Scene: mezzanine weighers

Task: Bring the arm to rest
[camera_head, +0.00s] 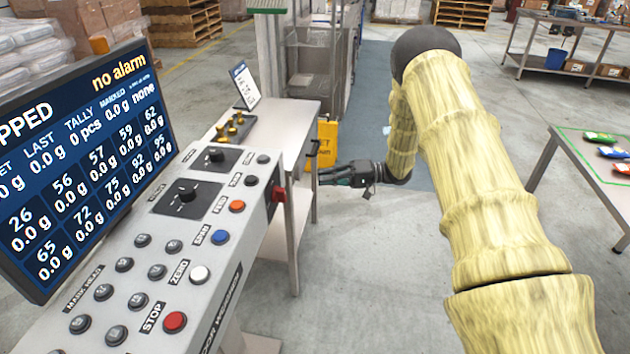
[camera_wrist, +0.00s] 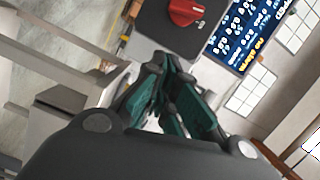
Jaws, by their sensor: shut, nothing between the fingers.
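My gripper (camera_head: 325,176) is at the end of my arm, beside the right edge of the control console (camera_head: 222,235) in the head view. Its fingers point left, toward the console and the white side table behind it. In the wrist view my gripper (camera_wrist: 165,75) shows its dark fingers with green pads drawn together and empty. A dark box with a red rotary switch (camera_wrist: 186,12) lies just beyond the fingertips in that view. The red switch (camera_head: 279,194) also shows on the console's right side in the head view. Whether the fingers touch anything cannot be told.
A screen (camera_head: 85,150) reading "no alarm" stands over the console at left. A white side table (camera_head: 290,120) holds weights and a small display. A table (camera_head: 600,185) with colourful packets stands at right. Floor between the tables is open. A yellow sign (camera_head: 327,142) stands behind my gripper.

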